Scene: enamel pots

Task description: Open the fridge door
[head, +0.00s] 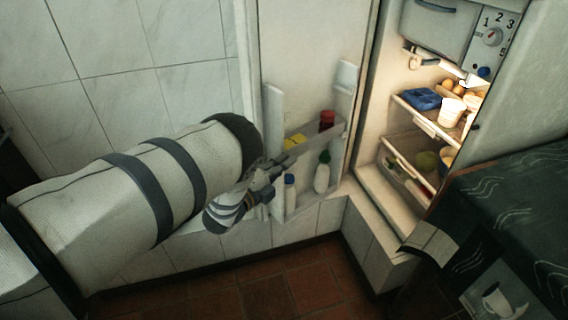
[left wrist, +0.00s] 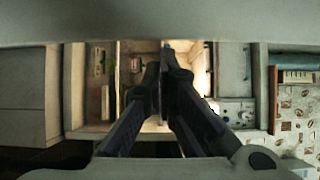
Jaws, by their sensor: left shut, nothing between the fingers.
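The fridge (head: 377,110) stands open in the head view, its lit inside showing. Its door (head: 305,45) is swung out to the left, with the inner face toward me. My left gripper (head: 290,158) is in front of the lower door shelf (head: 316,138), near the bottles there. Its fingers are together and hold nothing; whether they touch the door or shelf cannot be told. In the left wrist view the closed fingers (left wrist: 160,72) point toward the lit fridge inside. The door's outer face and handle are hidden. My right gripper is out of view.
The door shelf holds a red-topped jar (head: 327,121) and several bottles. Inside the fridge are a blue box (head: 422,98), white cups (head: 451,111) and eggs. A dark patterned cloth (head: 515,205) covers a surface at the right. A tiled wall (head: 110,95) stands behind my left arm.

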